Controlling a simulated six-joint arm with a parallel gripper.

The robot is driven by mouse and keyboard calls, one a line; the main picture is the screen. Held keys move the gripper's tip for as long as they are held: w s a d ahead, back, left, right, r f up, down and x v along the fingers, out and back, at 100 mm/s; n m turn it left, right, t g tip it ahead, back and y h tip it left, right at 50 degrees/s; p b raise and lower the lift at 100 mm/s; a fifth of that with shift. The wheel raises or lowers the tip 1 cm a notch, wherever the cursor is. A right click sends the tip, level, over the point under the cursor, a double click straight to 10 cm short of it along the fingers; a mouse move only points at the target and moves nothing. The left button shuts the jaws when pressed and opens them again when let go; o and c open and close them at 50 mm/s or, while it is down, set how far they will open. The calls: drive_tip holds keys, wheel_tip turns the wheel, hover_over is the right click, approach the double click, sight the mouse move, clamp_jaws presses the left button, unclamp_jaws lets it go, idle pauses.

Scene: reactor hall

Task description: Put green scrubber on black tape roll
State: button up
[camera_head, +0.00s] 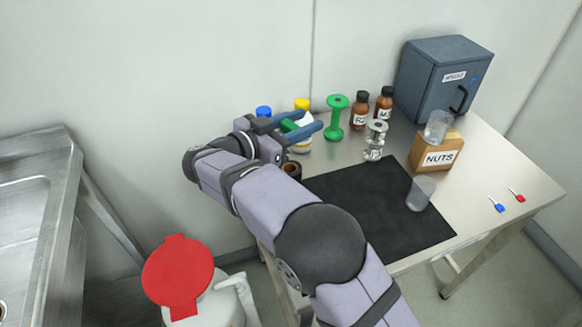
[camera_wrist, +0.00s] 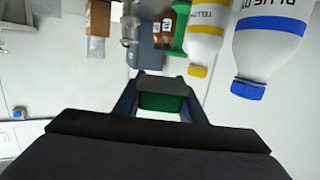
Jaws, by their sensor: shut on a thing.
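My gripper (camera_head: 312,116) is shut on the green scrubber (camera_head: 288,125), held in the air above the left back part of the table. In the wrist view the scrubber (camera_wrist: 160,102) sits between the two blue fingers, with a dark grey layer along one side. The black tape roll (camera_head: 292,170) stands on the table's left side, below my gripper and partly hidden by my arm. Its brown inner ring shows. The scrubber is apart from the roll. The roll cannot be made out in the wrist view.
Near the gripper stand a yellow-capped bottle (camera_head: 302,104), a blue-capped bottle (camera_head: 263,111), a green spool (camera_head: 337,117) and brown bottles (camera_head: 361,110). A black mat (camera_head: 370,205) bears a clear cup (camera_head: 421,193). A nuts box (camera_head: 436,157) and grey cabinet (camera_head: 440,80) stand right.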

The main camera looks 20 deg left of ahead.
drive_tip(key=shift+f, duration=5)
drive_tip(key=shift+f, duration=0.15)
drive_tip(key=o, duration=1)
drive_tip(key=shift+o, duration=0.2)
drive_tip(key=shift+b+v, duration=0.4)
drive_tip(key=shift+v, duration=3.35)
